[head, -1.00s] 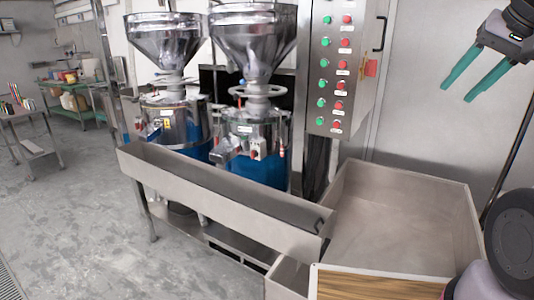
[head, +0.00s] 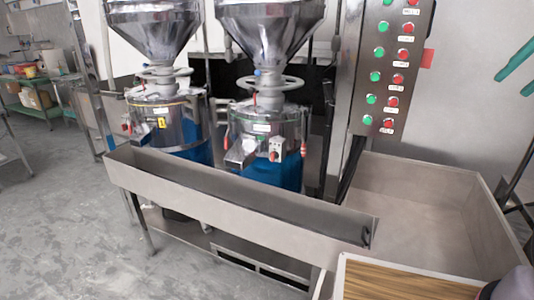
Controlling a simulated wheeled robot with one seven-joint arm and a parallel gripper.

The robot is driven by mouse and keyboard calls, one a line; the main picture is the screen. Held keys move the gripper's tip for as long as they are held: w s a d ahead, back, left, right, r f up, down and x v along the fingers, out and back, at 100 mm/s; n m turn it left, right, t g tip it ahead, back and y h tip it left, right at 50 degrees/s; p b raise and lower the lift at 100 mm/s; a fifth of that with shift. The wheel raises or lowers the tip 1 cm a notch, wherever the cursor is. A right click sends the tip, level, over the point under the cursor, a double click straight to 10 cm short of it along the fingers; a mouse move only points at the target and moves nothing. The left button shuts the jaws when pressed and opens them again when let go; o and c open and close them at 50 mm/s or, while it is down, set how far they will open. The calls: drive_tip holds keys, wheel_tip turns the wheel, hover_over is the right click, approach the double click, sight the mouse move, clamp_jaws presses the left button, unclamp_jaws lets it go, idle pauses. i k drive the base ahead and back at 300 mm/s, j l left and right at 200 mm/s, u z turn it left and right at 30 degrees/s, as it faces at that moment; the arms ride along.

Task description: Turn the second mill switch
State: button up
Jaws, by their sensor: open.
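Two steel mills with funnel hoppers stand side by side, the left mill (head: 165,128) and the right mill (head: 262,128). On the front of the right mill is a small pale switch box (head: 277,149) with a dark knob and a red spot; its exact setting is too small to tell. My gripper (head: 512,86) shows only in part at the upper right edge. Its teal fingers are apart, with nothing seen between them. It is high in front of the wall, far right of the switch box and touching nothing visible.
A long steel trough (head: 235,205) runs in front of both mills. A control panel (head: 392,70) with green and red buttons stands right of them. A wide steel bin (head: 420,205) and a wood-topped surface (head: 400,283) are at the right front. Floor at left is open.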

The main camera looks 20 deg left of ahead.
sight(275, 155)
drive_tip(key=k+j+z, duration=0.1)
drive_tip(key=j+z, duration=0.15)
drive_tip(key=j, duration=4.05)
